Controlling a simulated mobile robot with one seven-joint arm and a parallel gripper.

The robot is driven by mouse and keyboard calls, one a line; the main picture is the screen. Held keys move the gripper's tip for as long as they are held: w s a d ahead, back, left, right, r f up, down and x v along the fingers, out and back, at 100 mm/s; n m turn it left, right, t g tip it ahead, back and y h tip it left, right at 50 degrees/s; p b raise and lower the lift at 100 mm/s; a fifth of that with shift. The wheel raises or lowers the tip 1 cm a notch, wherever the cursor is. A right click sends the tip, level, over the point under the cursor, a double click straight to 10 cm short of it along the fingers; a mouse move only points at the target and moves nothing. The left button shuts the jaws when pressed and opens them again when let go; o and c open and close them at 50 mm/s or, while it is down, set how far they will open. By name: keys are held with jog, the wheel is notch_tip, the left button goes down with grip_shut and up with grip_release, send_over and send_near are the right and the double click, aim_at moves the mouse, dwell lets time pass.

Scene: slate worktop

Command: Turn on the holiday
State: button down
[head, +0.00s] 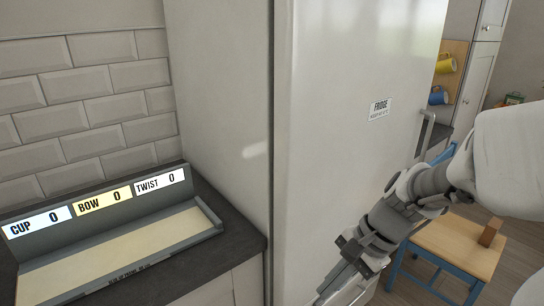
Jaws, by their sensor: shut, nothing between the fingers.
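A tall white fridge (335,120) fills the middle of the head view. A small label (380,109) on its front reads FRIDGE, with a smaller line below that I cannot read clearly. I see no control marked holiday in this view. My gripper (328,291) is low in front of the fridge, pointing down and left. It is shut and empty; I cannot tell whether it touches the fridge.
A dark worktop (235,240) on the left holds a grey tray (213,215) with CUP, BOW and TWIST displays (90,202) reading 0. A wooden chair (455,245) with blue legs and a brown block (489,233) stands right. Yellow (445,64) and blue (438,97) mugs hang behind.

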jog(key=w+d+f+m+t+y+b, duration=0.2)
jog(key=w+f+m+y+b, duration=0.15)
jog(key=f+m, duration=0.65)
jog(key=w+d+f+m+t+y+b, duration=0.1)
jog(key=w+d+f+m+y+b, duration=0.15)
jog(key=w+f+m+y, duration=0.7)
jog(key=s+d+f+m+t+h+b, duration=0.1)
jog(key=d+f+m+t+h+b, duration=0.1)
jog(key=f+m, duration=0.3)
jog(key=s+d+f+m+t+h+b, duration=0.2)
jog(key=f+m+t+h, duration=0.2)
jog(key=f, duration=1)
jog(key=s+d+f+m+t+h+b, duration=0.1)
jog(key=d+f+m+t+h+b, duration=0.1)
jog(key=f+m+t, duration=0.2)
notch_tip(320, 180, down, 6)
jog(key=m, duration=0.3)
jog(key=shift+s+h, duration=0.35)
jog(key=shift+h, duration=0.05)
jog(key=shift+w+a+f, duration=0.1)
jog(key=shift+a, duration=0.05)
jog(key=b+x, duration=0.3)
jog(key=x, duration=1)
jog(key=shift+w+a+b, duration=0.2)
jog(key=shift+w+b, duration=0.1)
jog(key=shift+w, duration=0.05)
